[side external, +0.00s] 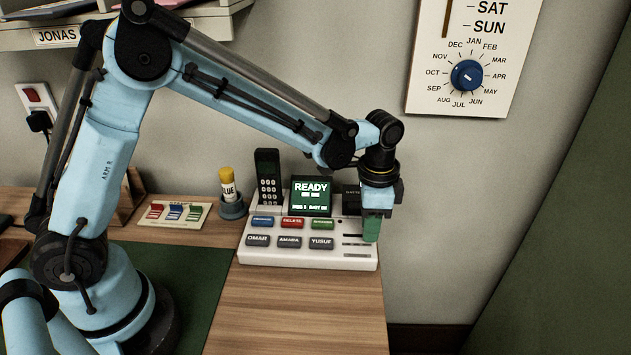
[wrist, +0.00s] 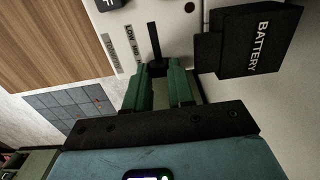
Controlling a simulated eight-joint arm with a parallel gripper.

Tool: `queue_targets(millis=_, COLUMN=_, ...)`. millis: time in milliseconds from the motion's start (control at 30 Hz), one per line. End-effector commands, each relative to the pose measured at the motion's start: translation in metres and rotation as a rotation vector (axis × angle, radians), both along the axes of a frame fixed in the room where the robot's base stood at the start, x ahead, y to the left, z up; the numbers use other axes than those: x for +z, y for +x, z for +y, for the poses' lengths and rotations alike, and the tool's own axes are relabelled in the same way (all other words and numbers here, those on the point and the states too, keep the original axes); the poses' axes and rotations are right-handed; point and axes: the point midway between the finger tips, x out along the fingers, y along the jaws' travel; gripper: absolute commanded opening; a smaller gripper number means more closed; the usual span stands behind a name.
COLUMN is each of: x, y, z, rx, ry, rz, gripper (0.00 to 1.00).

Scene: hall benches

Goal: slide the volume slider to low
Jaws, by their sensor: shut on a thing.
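The white desk console (side external: 308,262) stands on the wooden bench, and my gripper (side external: 371,235) reaches down onto its right side. In the wrist view my gripper's green fingers (wrist: 158,72) are shut on the dark volume slider knob (wrist: 157,69), mostly hidden between the fingertips. The dark slider slot (wrist: 154,38) runs away from the knob toward the top of the picture. Beside it a label strip (wrist: 131,47) appears to read LOW, MID, HI, with LOW at the top. The knob is near the HI end. The side external view hides the knob behind my fingers.
A dark battery box (wrist: 258,40) stands close beside my fingers. The console also carries a handset (side external: 268,178), a READY screen (side external: 311,196) and several buttons. The wood in front (side external: 300,310) is clear.

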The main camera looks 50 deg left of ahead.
Motion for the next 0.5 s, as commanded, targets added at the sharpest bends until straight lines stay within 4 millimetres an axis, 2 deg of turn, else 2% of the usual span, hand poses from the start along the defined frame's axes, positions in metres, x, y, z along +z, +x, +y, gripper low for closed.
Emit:
queue_targets(millis=133, x=0.001, y=-0.006, z=0.007, rx=0.001, ry=-0.001, rz=0.001, gripper=0.00)
queue_targets(millis=333, x=0.001, y=-0.026, z=0.027, rx=0.002, ry=0.000, rz=0.000, gripper=0.00)
queue_targets(millis=500, x=0.000, y=-0.032, z=0.032, rx=0.001, ry=0.002, rz=0.002, gripper=0.00)
